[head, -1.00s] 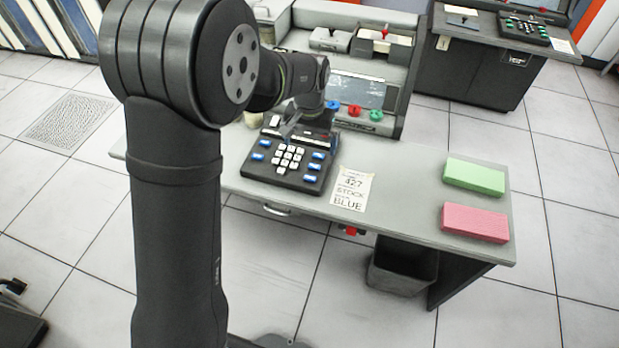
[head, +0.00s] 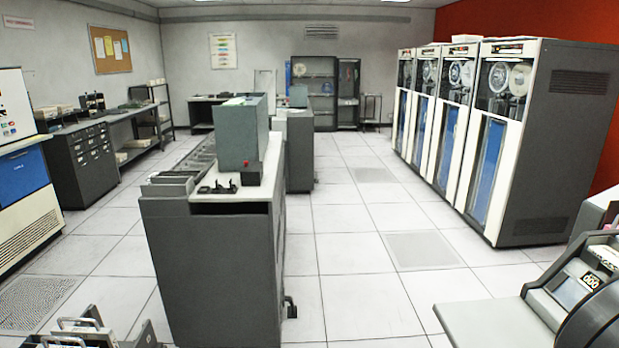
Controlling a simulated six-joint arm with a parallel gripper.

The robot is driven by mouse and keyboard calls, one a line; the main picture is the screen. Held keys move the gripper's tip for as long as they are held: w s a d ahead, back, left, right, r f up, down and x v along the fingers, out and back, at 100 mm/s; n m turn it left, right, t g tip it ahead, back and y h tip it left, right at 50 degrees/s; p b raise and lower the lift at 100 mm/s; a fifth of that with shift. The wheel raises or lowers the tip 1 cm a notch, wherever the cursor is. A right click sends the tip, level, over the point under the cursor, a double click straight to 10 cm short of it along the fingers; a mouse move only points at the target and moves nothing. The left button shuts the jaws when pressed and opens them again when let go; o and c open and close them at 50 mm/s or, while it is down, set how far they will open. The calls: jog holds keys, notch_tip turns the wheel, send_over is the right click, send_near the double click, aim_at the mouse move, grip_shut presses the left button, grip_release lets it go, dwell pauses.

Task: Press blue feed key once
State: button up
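The blue feed key and its keypad are not in view now. My gripper is not in view either, so its state does not show. A light grey table top (head: 485,312) is cut off at the lower right. Beside it a grey machine with a small "000" counter (head: 595,281) is partly cut off at the right edge. A dark rounded shape covers part of that machine, and I cannot tell what it is.
A dark grey cabinet machine (head: 210,265) with a light top stands in the middle. Tall tape cabinets (head: 520,140) line the right wall. Metal trays or racks (head: 85,335) are cut off at the lower left. Open tiled floor (head: 350,250) lies between the machine and the tape cabinets.

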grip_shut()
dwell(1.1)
